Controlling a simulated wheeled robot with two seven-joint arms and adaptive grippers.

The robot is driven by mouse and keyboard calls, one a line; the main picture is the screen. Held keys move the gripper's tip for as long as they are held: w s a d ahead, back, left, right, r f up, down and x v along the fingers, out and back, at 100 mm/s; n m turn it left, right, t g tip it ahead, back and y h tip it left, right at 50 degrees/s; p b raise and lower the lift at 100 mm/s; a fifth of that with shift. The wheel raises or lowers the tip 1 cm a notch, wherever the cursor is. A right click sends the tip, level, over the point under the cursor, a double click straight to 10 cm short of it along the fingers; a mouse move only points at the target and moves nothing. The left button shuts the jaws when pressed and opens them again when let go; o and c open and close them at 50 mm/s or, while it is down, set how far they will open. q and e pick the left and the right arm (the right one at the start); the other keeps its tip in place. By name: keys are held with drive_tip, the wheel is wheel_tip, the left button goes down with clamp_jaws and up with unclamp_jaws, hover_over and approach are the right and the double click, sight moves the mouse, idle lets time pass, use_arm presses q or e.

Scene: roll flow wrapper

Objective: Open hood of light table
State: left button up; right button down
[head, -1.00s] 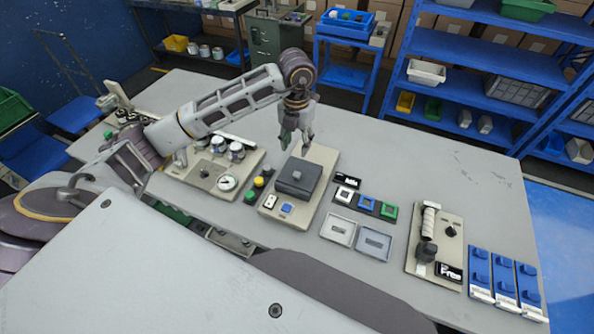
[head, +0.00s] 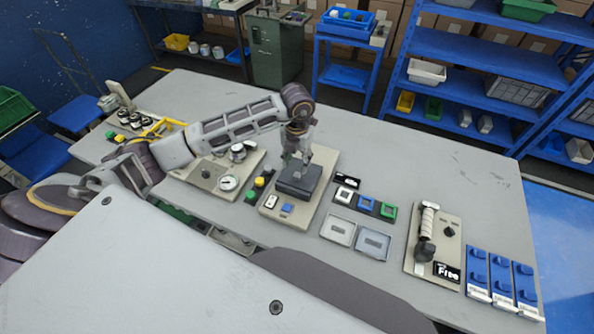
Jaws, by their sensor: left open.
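The light table is a beige base plate (head: 270,213) with a dark grey hood (head: 300,184) on it, lying flat and closed. A blue button and a white switch sit on the plate in front of the hood. My left gripper (head: 296,168) is open and points down right over the hood, around or just above the small knob on its top. The gripper hides the knob, so I cannot tell whether the fingers touch it. My right gripper is not in view.
Left of the hood is a gauge panel (head: 207,176). To the right are small coloured square frames (head: 365,203), two grey trays (head: 373,243), a panel with a handle (head: 411,258) and blue switches (head: 503,272). The table's back right is clear.

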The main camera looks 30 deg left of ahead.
sight(297, 174)
use_arm(q)
drive_tip(key=shift+f+p, duration=0.4)
drive_tip(key=shift+f, duration=2.7)
clamp_jaws()
